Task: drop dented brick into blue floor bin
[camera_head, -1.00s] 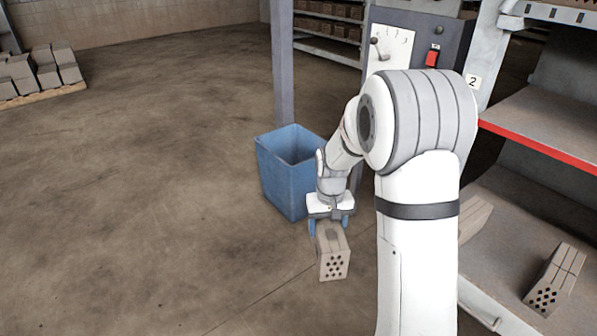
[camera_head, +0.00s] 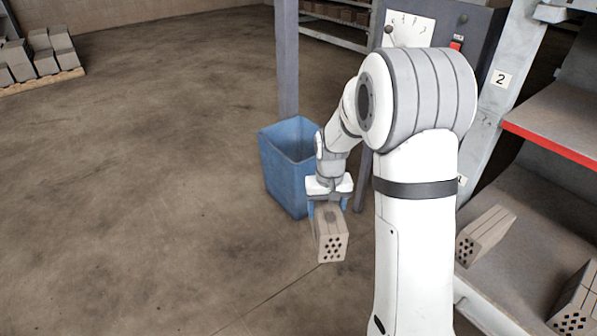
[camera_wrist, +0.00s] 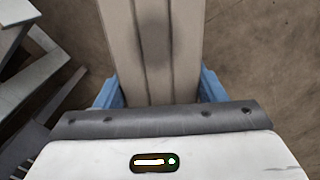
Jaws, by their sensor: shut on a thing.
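My gripper (camera_head: 328,199) is shut on a tan hollow brick (camera_head: 331,240) and holds it in front of the blue floor bin (camera_head: 282,180). The brick has several holes in its end face and a dark patch on its top. In the wrist view the brick (camera_wrist: 156,60) sits between the blue fingertips (camera_wrist: 160,92), with the dark patch facing up. The bin is open at the top and stands on the floor behind and to the left of my gripper. My gripper hides part of its right side.
A grey post (camera_head: 287,60) stands right behind the bin. At right, a rack has a red-edged shelf (camera_head: 556,143) and a lower shelf with hollow bricks (camera_head: 485,236). Grey blocks (camera_head: 40,57) sit on a pallet at far left. The floor at left is clear.

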